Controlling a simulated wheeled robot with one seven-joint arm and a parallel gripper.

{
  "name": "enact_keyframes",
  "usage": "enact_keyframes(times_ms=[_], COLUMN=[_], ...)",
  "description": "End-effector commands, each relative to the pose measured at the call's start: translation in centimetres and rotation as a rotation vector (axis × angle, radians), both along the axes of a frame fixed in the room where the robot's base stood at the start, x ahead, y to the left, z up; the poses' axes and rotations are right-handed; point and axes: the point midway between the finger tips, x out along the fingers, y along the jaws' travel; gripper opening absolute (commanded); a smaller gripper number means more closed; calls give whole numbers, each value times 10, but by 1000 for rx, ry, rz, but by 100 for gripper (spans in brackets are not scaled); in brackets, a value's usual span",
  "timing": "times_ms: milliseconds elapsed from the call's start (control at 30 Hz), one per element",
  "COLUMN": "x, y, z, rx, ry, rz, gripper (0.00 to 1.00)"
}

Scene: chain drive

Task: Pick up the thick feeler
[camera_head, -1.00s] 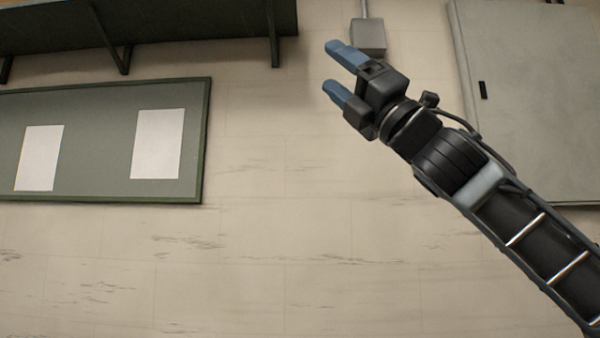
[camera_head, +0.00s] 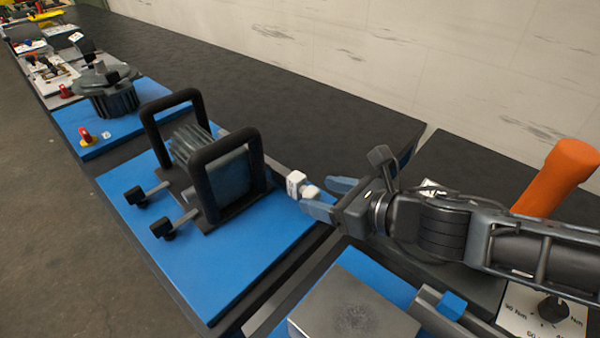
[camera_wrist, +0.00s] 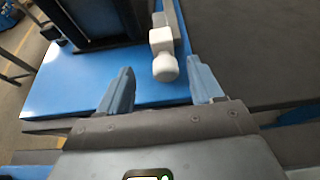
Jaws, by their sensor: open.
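A white block with a rounded knob (camera_head: 296,184), joined to a grey bar, lies at the right edge of the blue board; it looks like a feeler, but I cannot tell its thickness. In the wrist view the knob (camera_wrist: 165,68) shows ahead of my fingers, roughly between the tips, with the grey bar (camera_wrist: 176,28) running away beyond it. My gripper (camera_head: 328,197) is open and empty, its fingertips close to the knob in the head view. It also shows in the wrist view (camera_wrist: 159,68). I cannot tell if the fingers touch the knob.
Black hoop handles (camera_head: 235,170) and two black knobs (camera_head: 150,193) stand on the blue board (camera_head: 215,285). A grey metal block (camera_head: 350,312) sits in front of my gripper. An orange handle (camera_head: 558,175) rises at the right. The dark bench top behind is clear.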

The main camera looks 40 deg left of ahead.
Motion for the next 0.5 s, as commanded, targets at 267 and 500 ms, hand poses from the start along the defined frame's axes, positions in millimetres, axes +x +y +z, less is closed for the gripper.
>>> enact_keyframes(times_ms=[267,500], x=[3,9], y=[27,57], z=[-9,-20], rx=[0,0], ry=[1,0], rz=[1,1], gripper=[66,66])
